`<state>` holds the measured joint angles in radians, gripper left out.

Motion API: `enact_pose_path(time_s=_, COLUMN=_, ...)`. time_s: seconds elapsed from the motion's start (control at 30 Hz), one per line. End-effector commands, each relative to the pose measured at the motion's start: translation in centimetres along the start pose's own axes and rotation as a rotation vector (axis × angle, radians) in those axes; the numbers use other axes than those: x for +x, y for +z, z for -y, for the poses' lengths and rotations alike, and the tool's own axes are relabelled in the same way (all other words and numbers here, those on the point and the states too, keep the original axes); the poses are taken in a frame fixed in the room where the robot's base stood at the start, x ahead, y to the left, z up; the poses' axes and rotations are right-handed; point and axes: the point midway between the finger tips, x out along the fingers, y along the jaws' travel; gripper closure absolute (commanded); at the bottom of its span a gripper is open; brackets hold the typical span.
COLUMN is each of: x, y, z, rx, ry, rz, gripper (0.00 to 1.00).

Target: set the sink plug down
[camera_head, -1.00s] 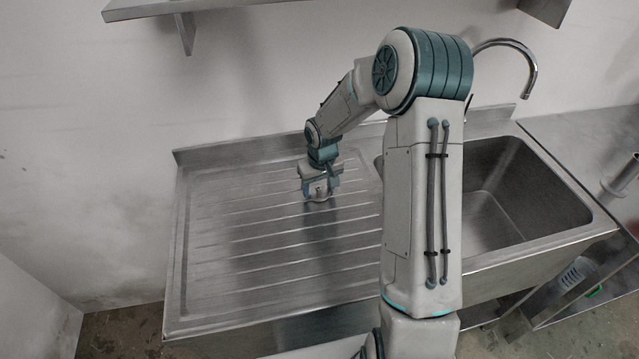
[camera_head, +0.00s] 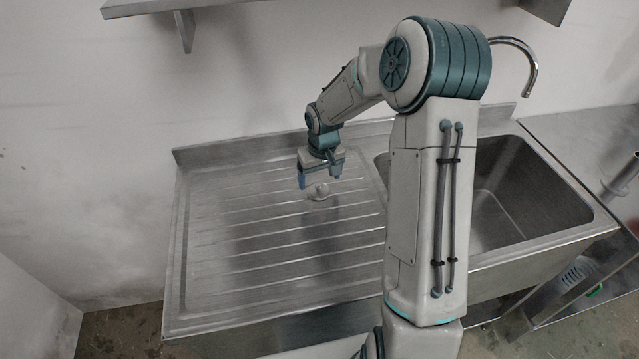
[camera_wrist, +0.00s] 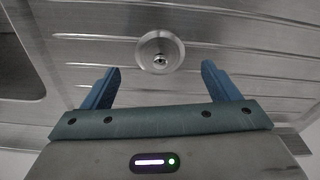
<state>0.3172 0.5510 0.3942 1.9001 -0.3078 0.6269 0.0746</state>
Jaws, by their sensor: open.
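The sink plug (camera_head: 318,191) is a small round metal disc with a knob on top. It lies on the ribbed drainboard (camera_head: 250,250), left of the sink basin. In the wrist view the plug (camera_wrist: 160,52) sits upright, beyond and between my fingertips, with nothing touching it. My gripper (camera_head: 319,182) is open and empty, just above and behind the plug. Its two blue fingers also show spread apart in the wrist view (camera_wrist: 160,82).
The sink basin (camera_head: 500,195) is to the right, partly hidden by my arm. A curved tap (camera_head: 530,75) rises behind it. A wall shelf (camera_head: 185,8) hangs above the back left. The drainboard around the plug is clear.

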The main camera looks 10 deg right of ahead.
Motion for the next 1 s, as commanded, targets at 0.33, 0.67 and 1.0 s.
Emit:
enact_pose_path(time_s=0.33, x=-6.7, y=-0.1, z=-0.1, rx=0.001, ry=0.002, rz=-0.004, gripper=0.18)
enact_pose_path(time_s=0.67, x=-10.0, y=1.2, z=0.4, rx=0.001, ry=0.024, rz=-0.005, gripper=0.18)
enact_pose_path(time_s=1.0, x=-17.1, y=9.8, z=2.2, rx=0.046, ry=0.115, rz=-0.057, gripper=0.18)
